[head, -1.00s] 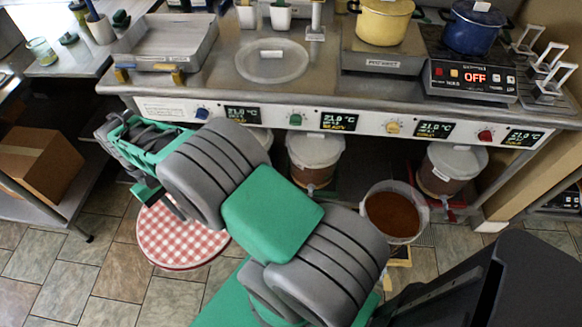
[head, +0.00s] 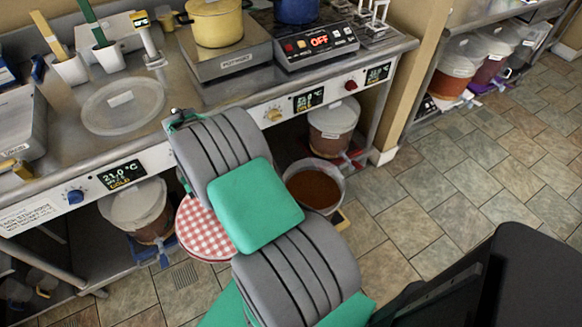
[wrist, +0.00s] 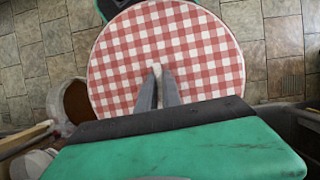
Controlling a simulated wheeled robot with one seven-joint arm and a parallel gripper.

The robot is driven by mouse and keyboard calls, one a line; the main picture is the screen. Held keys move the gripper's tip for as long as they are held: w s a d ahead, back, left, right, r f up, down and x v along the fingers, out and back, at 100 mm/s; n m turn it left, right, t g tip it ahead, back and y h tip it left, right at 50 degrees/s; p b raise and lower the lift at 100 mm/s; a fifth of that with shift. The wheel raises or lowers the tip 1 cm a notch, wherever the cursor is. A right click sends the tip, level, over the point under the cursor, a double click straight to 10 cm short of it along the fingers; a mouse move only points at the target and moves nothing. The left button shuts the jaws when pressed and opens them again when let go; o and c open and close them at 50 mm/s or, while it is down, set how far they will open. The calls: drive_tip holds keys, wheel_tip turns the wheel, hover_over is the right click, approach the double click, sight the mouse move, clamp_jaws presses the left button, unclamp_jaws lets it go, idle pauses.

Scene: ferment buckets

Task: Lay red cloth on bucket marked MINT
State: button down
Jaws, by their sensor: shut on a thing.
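The red and white checked round cloth (wrist: 205,60) fills much of the wrist view, spread out flat. My gripper (wrist: 157,72) is shut on it near its middle. In the head view, part of the cloth (head: 203,235) shows left of my arm, which hides the rest and my gripper. An open bucket (head: 340,182) with red-brown contents stands on the floor just right of my arm. Part of a bucket with brown contents (wrist: 76,100) shows at the cloth's left edge in the wrist view. I cannot read MINT on any bucket.
Lidded buckets stand under the counter at left (head: 135,207) and right (head: 333,118). More buckets (head: 492,55) sit on a low shelf at back right. The metal counter (head: 215,95) carries a loose clear lid (head: 122,103) and pots. The tiled floor at right is clear.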

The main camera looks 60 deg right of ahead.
drive_tip(key=s+d+f+m+y+b, duration=0.1)
drive_tip(key=s+d+f+m, duration=0.2)
drive_tip(key=d, duration=0.5)
drive_tip(key=s+d+f+m+t+b, duration=0.1)
drive_tip(key=s+d+f, duration=0.1)
drive_tip(key=d+f, duration=0.4)
drive_tip(key=s+d+f+m+y+b, duration=0.1)
drive_tip(key=s+d+f, duration=0.2)
drive_tip(key=d, duration=0.6)
drive_tip(key=s+d+n+g+h, duration=0.25)
drive_tip(key=d+n, duration=0.55)
drive_tip(key=d, duration=0.5)
drive_tip(key=shift+n+t+h, duration=0.4)
drive_tip(key=shift+t+h, duration=0.05)
drive_tip(key=shift+s+d+f+b, duration=0.1)
drive_tip(key=shift+f+b, duration=1.05)
drive_tip(key=shift+f, duration=0.3)
drive_tip(key=shift+s+d+f+b, duration=0.1)
drive_tip(key=shift+f+b, duration=1)
drive_tip(key=shift+f, duration=0.35)
drive_tip(key=shift+s, duration=0.2)
drive_tip(key=shift+f+b, duration=0.35)
drive_tip(key=shift+f, duration=0.55)
